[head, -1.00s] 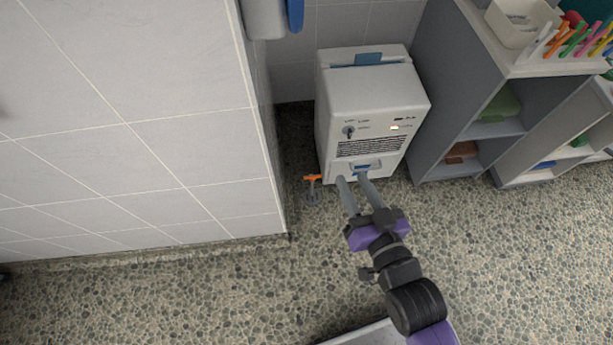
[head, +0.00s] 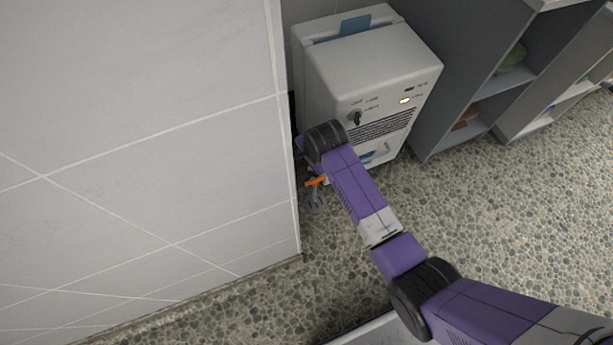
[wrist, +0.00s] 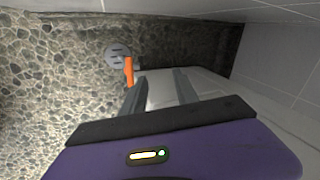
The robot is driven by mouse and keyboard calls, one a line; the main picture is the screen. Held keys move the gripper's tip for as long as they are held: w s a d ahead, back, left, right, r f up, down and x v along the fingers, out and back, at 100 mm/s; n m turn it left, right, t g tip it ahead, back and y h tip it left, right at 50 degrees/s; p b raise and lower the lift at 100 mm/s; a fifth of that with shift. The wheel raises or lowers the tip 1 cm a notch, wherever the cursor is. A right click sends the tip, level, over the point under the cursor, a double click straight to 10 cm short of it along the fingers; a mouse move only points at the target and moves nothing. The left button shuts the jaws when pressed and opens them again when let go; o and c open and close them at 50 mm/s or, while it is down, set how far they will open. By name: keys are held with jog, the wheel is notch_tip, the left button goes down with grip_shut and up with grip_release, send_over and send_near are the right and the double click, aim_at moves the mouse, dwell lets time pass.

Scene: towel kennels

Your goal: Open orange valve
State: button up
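The orange valve handle (head: 316,181) is low beside the left side of the white machine (head: 368,75), just above the floor, partly beside my arm. In the wrist view the orange handle (wrist: 128,70) is just past the tip of the left finger, outside the gap between the fingers. My gripper (wrist: 157,80) is open, with its two grey fingers spread and the white machine's surface showing between them. No object is held. In the head view my arm hides the gripper. I cannot tell whether a finger touches the handle.
A round grey floor drain (wrist: 117,54) lies under the valve. A tiled wall (head: 140,150) stands close to the left of the valve, leaving a narrow gap. Grey shelves (head: 440,90) stand right of the machine. The pebbled floor (head: 500,200) in front is clear.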

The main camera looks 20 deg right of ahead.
aim_at(310, 182)
jog(key=s+f+m+b, duration=0.1)
jog(key=f, duration=0.2)
jog(key=f+m+g+b, duration=0.1)
jog(key=f+b, duration=0.1)
jog(key=f, duration=0.1)
jog(key=s+f+g+b, duration=0.1)
jog(key=f+b, duration=0.1)
jog(key=f, duration=0.2)
jog(key=shift+s+m, duration=0.3)
jog(key=shift+m, duration=0.1)
grip_shut()
